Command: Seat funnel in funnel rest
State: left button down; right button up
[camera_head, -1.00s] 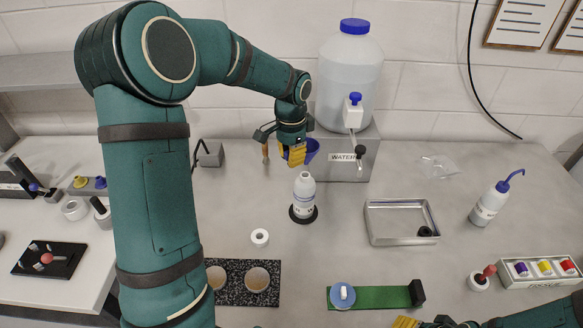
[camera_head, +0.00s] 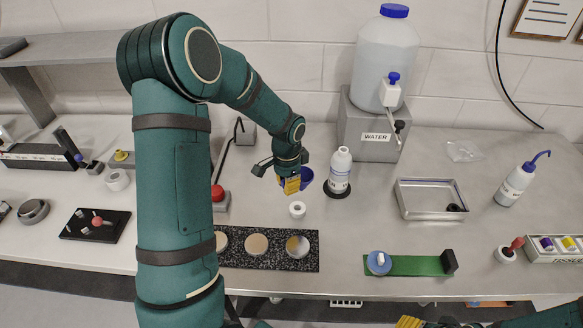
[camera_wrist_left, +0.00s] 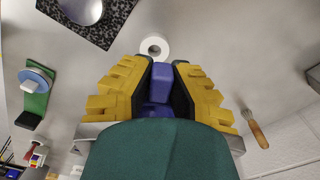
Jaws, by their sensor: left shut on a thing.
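My left gripper (camera_head: 291,186) is shut on the blue funnel (camera_head: 307,178), held above the bench left of the white bottle. In the left wrist view, the funnel (camera_wrist_left: 161,82) sits between the yellow fingers (camera_wrist_left: 158,85); its lower part is hard to make out. A white ring with a hole (camera_head: 297,214), which looks like the funnel rest, stands on the bench just in front of the gripper. The ring also shows just beyond the fingertips in the left wrist view (camera_wrist_left: 145,42). The funnel is apart from the ring.
The white bottle (camera_head: 340,168) stands on a black base close right of the funnel. A black speckled plate (camera_head: 277,261) lies in front of the ring. The water tank (camera_head: 384,60) stands behind, and a metal tray (camera_head: 403,210) is to the right. A wooden-handled brush (camera_wrist_left: 257,132) lies nearby.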

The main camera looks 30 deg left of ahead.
pick_arm(q)
jog(key=shift+s+a+f, duration=0.15)
jog(key=shift+s+f, duration=0.55)
pick_arm(e)
jog(key=shift+s+a+f, duration=0.1)
jog(key=shift+s+a, duration=0.05)
jog(key=shift+s, duration=0.3)
pick_arm(q)
jog(key=shift+w, duration=0.1)
jog(key=shift+f, duration=0.1)
pick_arm(e)
jog(key=shift+f, duration=0.15)
pick_arm(q)
jog(key=shift+f+b, duration=2.05)
jog(key=shift+f, duration=0.5)
pick_arm(e)
jog(key=shift+a+f, duration=0.1)
jog(key=shift+f, duration=2.05)
pick_arm(q)
jog(key=shift+f+b, duration=0.95)
jog(key=shift+f, duration=0.2)
pick_arm(e)
jog(key=shift+f, duration=0.95)
pick_arm(q)
jog(key=c, duration=1)
grip_release()
